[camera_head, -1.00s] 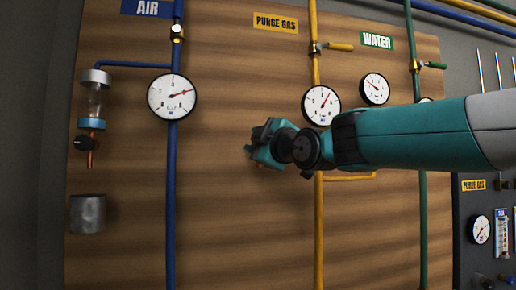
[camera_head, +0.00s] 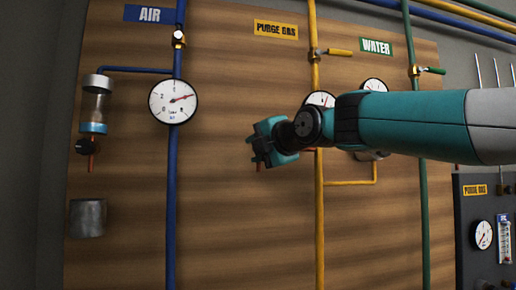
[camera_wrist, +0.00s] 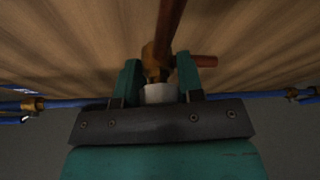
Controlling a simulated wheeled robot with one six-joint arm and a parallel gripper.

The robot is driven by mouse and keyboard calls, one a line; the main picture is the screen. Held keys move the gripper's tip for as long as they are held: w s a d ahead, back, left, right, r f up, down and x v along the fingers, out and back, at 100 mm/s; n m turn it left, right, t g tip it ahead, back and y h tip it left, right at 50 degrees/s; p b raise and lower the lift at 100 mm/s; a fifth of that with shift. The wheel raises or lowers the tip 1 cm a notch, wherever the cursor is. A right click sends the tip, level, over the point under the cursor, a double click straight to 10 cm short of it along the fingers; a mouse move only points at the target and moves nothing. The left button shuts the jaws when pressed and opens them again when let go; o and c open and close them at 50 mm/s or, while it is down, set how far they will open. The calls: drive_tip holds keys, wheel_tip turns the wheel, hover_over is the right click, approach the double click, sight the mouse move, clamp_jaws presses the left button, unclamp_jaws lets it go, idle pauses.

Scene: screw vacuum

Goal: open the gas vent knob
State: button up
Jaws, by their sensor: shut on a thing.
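My gripper (camera_head: 259,152) is at the bare wood of the board, between the blue air pipe and the yellow purge gas pipe. In the wrist view its two teal fingers (camera_wrist: 160,88) are shut on a short pale knob (camera_wrist: 159,93), which I take to be the gas vent knob. The knob sits at the end of a brass fitting (camera_wrist: 155,60). A reddish-brown tube (camera_wrist: 171,22) runs up from the fitting, and a reddish stub (camera_wrist: 205,61) points right. In the head view my gripper hides the knob; only a small orange-brown tip (camera_head: 258,167) shows below it.
The blue air pipe (camera_head: 172,200) with its gauge (camera_head: 173,101) stands left. The yellow purge gas pipe (camera_head: 319,220) passes behind my arm, which partly covers the gauges there. The green water pipe (camera_head: 424,220) is right. The wood below my gripper is clear.

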idle(0.4)
drive_tip(key=o, duration=0.9)
drive_tip(key=shift+b+v, duration=3.85)
drive_tip(key=shift+v, duration=4.9)
